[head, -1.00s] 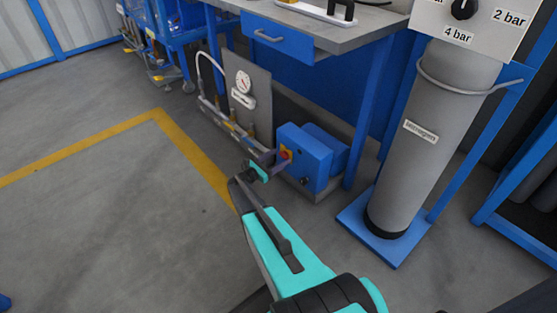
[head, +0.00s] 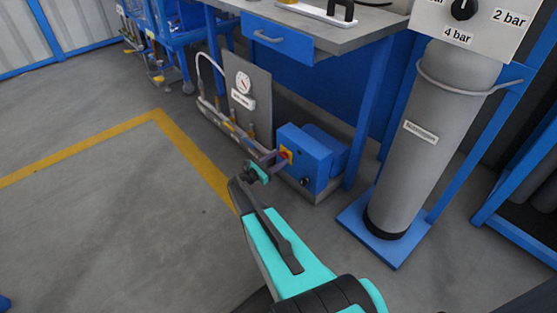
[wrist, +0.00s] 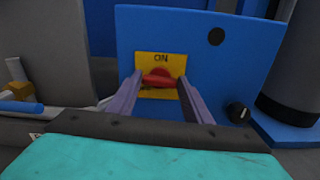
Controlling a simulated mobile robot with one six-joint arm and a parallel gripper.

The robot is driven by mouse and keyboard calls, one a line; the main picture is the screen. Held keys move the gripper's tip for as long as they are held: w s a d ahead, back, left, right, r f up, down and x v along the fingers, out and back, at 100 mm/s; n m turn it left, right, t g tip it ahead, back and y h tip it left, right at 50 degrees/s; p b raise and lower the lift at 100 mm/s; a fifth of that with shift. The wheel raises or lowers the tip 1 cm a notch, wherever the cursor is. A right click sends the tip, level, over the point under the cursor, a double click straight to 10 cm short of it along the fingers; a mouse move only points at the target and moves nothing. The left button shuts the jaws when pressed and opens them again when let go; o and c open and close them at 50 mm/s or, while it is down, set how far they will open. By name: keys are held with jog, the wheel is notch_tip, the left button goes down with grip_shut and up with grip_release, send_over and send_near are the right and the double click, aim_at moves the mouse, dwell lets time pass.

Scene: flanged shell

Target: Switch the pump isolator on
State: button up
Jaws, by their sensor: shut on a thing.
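The pump isolator is a red rotary handle (wrist: 158,79) on a yellow plate (wrist: 160,63) marked ON at its top, on the front of a blue box (wrist: 205,35). In the wrist view the handle lies about level, slightly tilted, between the two fingers of my gripper (wrist: 159,85). The fingers are shut on it. In the head view the blue pump box (head: 307,165) stands low beside the bench leg, and my gripper (head: 280,157) reaches its yellow plate from the left. The fingers partly hide the handle there.
A black knob (wrist: 238,112) sits at the lower right of the box face. A panel with a gauge (head: 243,82) and pipes stands left of the pump. A grey cylinder (head: 410,150) on a blue base stands to the right. Open floor lies to the left.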

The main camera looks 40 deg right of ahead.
jog(key=m+b, duration=0.1)
jog(key=m, duration=0.3)
jog(key=shift+s+f+m, duration=0.1)
jog(key=shift+m, duration=0.2)
jog(key=shift+s+f+m+b, duration=0.1)
jog(key=shift+m+b, duration=1.9)
jog(key=shift+m, duration=1.2)
jog(key=shift+s+f+m+b, duration=0.1)
jog(key=shift+m+b, duration=1.9)
jog(key=shift+m, duration=1.2)
jog(key=o, duration=1.1)
jog(key=shift+c, duration=0.2)
